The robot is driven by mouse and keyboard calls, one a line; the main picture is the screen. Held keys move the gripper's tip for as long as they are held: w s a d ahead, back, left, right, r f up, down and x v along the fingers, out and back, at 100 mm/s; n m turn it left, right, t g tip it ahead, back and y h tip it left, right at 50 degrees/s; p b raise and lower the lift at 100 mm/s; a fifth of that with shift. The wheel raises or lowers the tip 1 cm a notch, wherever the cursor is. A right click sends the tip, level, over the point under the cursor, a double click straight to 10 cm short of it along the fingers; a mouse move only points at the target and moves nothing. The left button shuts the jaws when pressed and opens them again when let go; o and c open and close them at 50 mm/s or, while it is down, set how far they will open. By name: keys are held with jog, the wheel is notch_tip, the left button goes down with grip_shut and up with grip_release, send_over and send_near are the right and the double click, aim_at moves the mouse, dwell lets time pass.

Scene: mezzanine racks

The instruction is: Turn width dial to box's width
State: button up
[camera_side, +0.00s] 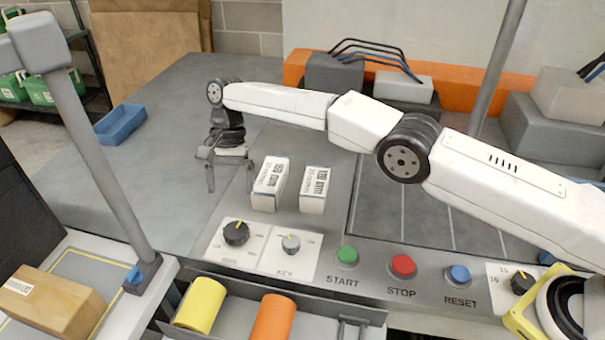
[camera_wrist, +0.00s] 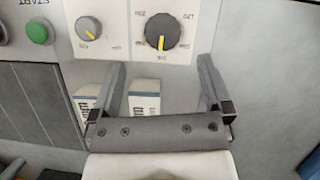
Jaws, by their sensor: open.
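A black dial (camera_side: 236,232) with a yellow pointer sits on a white numbered plate at the panel's left; its pointer aims toward the back. The dial also shows in the wrist view (camera_wrist: 162,31), its pointer toward my gripper; some numbers are unreadable. Two white cartons with printed mm labels, a left one (camera_side: 269,186) and a right one (camera_side: 314,190), stand behind the plates; I cannot read their figures surely. A brown box (camera_side: 55,303) lies at the far left. My gripper (camera_side: 230,180) is open and empty, behind the dial and left of the cartons; its fingers show in the wrist view (camera_wrist: 161,64).
A grey key knob (camera_side: 291,243) is right of the dial. Green START (camera_side: 347,256), red STOP (camera_side: 403,266) and blue RESET (camera_side: 458,275) buttons follow, then another black dial (camera_side: 522,283). Yellow (camera_side: 201,304) and orange (camera_side: 273,318) cylinders lie in front. The grey surface (camera_side: 130,185) at left is mostly clear.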

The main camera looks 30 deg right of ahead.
aim_at(237, 230)
jog(key=f+m+t, duration=0.1)
jog(key=m, duration=0.2)
jog(key=a+f+m+t, duration=0.1)
jog(key=m, duration=0.2)
jog(key=m+t+y, duration=0.1)
jog(key=m, duration=0.2)
jog(key=shift+a+f, duration=0.2)
jog(key=shift+f, duration=0.2)
jog(key=m, duration=0.1)
jog(key=s+m+t, duration=0.1)
jog(key=m, duration=0.1)
jog(key=f+m, duration=0.1)
jog(key=shift+s+d, duration=0.2)
jog(key=shift+d, duration=0.2)
jog(key=m, duration=0.1)
jog(key=s+d+m+t, duration=0.1)
jog(key=m, duration=0.1)
jog(key=s+d+m+t, duration=0.1)
jog(key=m, duration=0.1)
jog(key=shift+s+f, duration=0.2)
jog(key=shift+f, duration=0.1)
jog(key=shift+f, duration=0.1)
jog(key=shift+x, duration=3.8)
jog(key=shift+a, duration=0.1)
